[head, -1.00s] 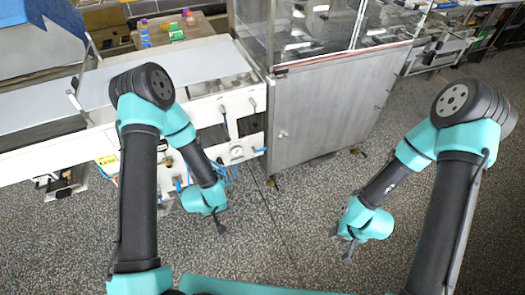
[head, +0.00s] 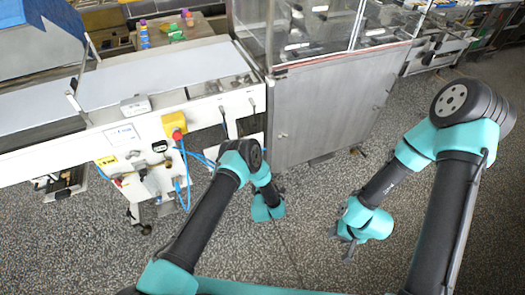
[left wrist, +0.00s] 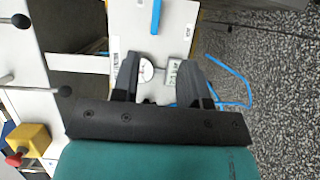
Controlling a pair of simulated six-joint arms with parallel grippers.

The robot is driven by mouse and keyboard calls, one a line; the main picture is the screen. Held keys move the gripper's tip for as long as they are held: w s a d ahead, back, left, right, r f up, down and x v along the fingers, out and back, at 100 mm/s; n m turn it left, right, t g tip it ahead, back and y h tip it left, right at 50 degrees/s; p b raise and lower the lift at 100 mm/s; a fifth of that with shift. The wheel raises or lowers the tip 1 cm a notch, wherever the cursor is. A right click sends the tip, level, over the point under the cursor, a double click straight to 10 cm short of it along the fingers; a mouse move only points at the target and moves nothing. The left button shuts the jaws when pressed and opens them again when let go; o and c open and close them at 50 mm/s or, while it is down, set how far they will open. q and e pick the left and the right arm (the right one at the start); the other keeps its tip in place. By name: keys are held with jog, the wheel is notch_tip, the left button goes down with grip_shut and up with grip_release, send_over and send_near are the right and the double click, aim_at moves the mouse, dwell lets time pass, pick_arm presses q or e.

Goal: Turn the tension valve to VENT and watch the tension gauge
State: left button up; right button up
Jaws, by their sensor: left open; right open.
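The tension gauge, a small round white dial (left wrist: 146,70), shows on the white panel in the left wrist view; its reading is too small to tell. A small pale plate (left wrist: 174,71) sits beside it. I cannot clearly make out the tension valve or its setting. My left gripper (left wrist: 158,65) is open, its two dark fingers framing the dial and plate in that view, with nothing between them. In the head view my left arm covers part of the panel, and the left fingertips are hidden. My right gripper (head: 345,241) is open and empty above the floor at right.
A yellow box with a red button (head: 175,124) sits on the white conveyor frame (head: 60,155); it also shows in the left wrist view (left wrist: 30,142). Blue hoses (head: 184,175) hang beneath. A steel cabinet (head: 325,110) stands to the right. The speckled floor in front is clear.

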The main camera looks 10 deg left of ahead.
pick_arm(q)
jog(key=shift+d, duration=0.15)
jog(key=w, duration=0.5)
jog(key=w+a, duration=0.1)
jog(key=w, duration=0.5)
jog(key=w+a, duration=0.1)
jog(key=w, duration=0.5)
jog(key=shift+w, duration=0.1)
grip_shut()
dwell(0.5)
